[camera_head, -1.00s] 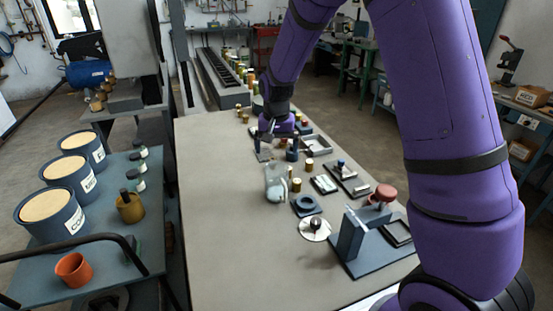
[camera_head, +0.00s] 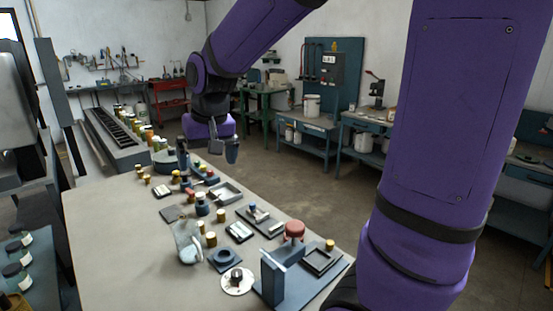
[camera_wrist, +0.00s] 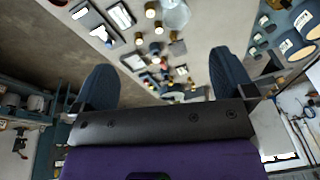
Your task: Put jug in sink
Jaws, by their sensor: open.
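The jug (camera_head: 187,243) looks like a clear glass vessel standing on the long grey table (camera_head: 115,235). It also shows at the top edge of the wrist view (camera_wrist: 176,14), partly cut off. My gripper (camera_head: 207,150) is open and empty, raised above the far part of the table and beyond the jug, not touching it. In the wrist view the two dark fingers (camera_wrist: 164,78) are spread wide with nothing between them. I cannot make out a sink for certain in any view.
Small jars, trays and blocks crowd the table around the jug. A long slotted trough (camera_head: 113,135) lies beyond the table. The table's left front is clear, and open floor lies to the right.

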